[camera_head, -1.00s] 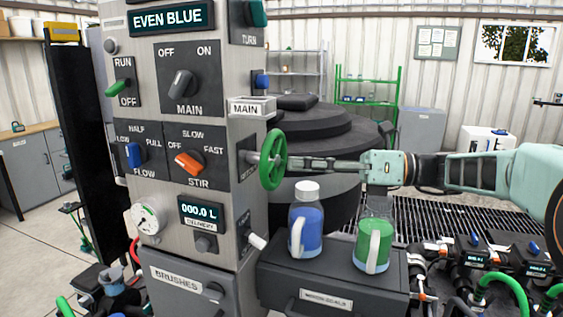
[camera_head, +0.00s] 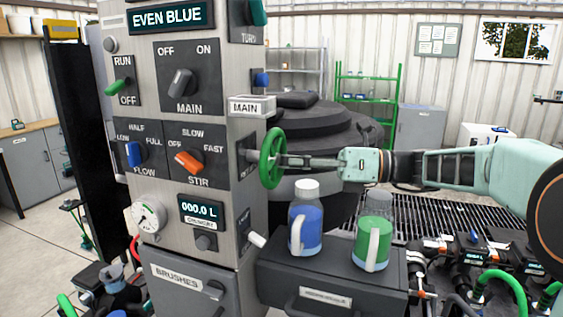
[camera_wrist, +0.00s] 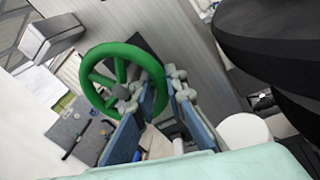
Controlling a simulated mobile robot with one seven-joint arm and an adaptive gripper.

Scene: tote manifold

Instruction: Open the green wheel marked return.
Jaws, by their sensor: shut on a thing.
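The green wheel (camera_head: 265,152) stands on the right side of the grey control column. Its label is not readable from here. In the wrist view the wheel (camera_wrist: 88,66) shows its rim, spokes and hub. My gripper (camera_head: 284,162) reaches in from the right and is at the wheel's right edge. In the wrist view my gripper (camera_wrist: 156,88) has one finger inside the rim and the other outside. It is shut on the rim, and the exact contact is partly hidden by the fingers.
Below the wheel, a blue-filled jug (camera_head: 306,222) and a green-filled jug (camera_head: 373,235) stand on a dark box (camera_head: 330,277). A MAIN-labelled box (camera_head: 252,105) juts out above the wheel. A dark round tank (camera_head: 330,135) stands behind.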

